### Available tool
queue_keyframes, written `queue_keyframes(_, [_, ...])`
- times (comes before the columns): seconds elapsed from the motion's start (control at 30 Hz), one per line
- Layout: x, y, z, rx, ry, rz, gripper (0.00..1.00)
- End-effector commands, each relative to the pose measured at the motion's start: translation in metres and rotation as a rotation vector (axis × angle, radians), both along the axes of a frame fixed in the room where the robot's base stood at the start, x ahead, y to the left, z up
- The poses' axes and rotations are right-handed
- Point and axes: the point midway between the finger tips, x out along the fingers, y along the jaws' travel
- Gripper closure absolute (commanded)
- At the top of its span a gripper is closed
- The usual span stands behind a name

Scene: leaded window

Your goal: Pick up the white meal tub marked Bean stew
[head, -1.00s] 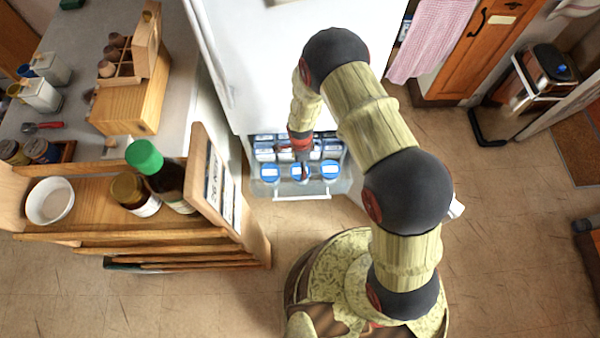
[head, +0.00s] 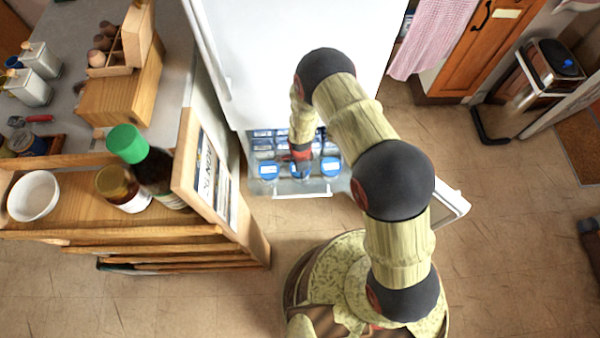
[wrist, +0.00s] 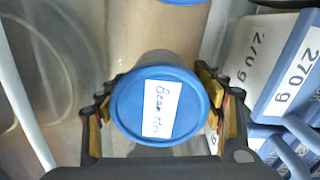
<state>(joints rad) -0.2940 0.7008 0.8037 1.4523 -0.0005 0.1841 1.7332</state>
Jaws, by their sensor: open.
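The Bean stew tub (wrist: 135,123) shows in the wrist view from above, with a round blue lid and a white label reading "Bean st…". Its body is mostly hidden under the lid. My gripper (wrist: 160,112) is open, with one finger on each side of the lid. I cannot tell whether the fingers touch it. In the head view my gripper (head: 301,165) is over the middle one of three blue-lidded tubs in the pulled-out drawer (head: 300,192), and mostly hides that tub (head: 301,173).
Blue-lidded tubs stand left (head: 268,170) and right (head: 331,167) in the drawer. Blue-and-white packs marked 270 g (wrist: 285,70) lie close beside my gripper. The white fridge (head: 300,60) rises behind. A wooden cart with bottles (head: 150,165) stands at left. Floor is clear in front.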

Motion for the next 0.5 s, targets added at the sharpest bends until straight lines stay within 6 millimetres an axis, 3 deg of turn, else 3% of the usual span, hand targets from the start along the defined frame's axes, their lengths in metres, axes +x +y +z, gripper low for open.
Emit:
queue_keyframes(0.1, [0.0001, 0.0000, 0.0012, 0.000, 0.000, 0.000, 0.33])
queue_keyframes(0.5, [-0.0002, 0.0000, 0.0012, 0.000, 0.001, 0.000, 0.56])
